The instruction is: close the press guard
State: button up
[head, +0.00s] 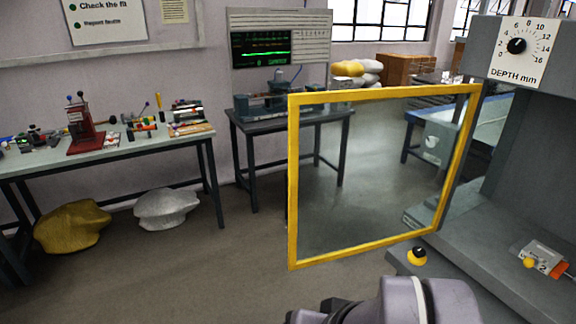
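The press guard (294,190) is a clear panel in a yellow frame. It stands open, swung out to the left from the front of the grey press (540,150), with its right edge at the press's left side. The workbench behind shows through the panel. Part of my arm shows at the bottom centre, below the guard and apart from it in the picture. My gripper's fingers cannot be made out in this view.
A black and yellow knob (418,256) and a small grey block with orange and yellow parts (541,261) sit on the press bed. A bench with tools (130,147) stands at left, with yellow (72,226) and white (167,208) sacks below. The floor left of the guard is clear.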

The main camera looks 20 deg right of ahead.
aim_at(294, 100)
jog(key=i+j, duration=0.3)
jog(key=i, duration=0.15)
jog(key=i+j+u, duration=0.1)
jog(key=i+j, duration=0.15)
jog(key=i, duration=0.25)
jog(key=i+j+z, duration=0.15)
jog(key=z, duration=0.3)
jog(key=i+j+z, duration=0.15)
jog(key=z, duration=0.3)
jog(key=i+j+z, duration=0.1)
jog(key=j+z, duration=0.15)
jog(key=z, duration=0.25)
jog(key=i+j+z, duration=0.1)
jog(key=j+z, duration=0.15)
jog(key=z, duration=0.2)
jog(key=j+z, duration=0.3)
jog(key=z, duration=0.15)
jog(key=j+z, duration=0.25)
jog(key=z, duration=0.2)
jog(key=k+j+z, duration=0.1)
jog(key=j+z, duration=0.15)
jog(key=z, duration=0.2)
jog(key=i+j+z, duration=0.1)
jog(key=j, duration=0.1)
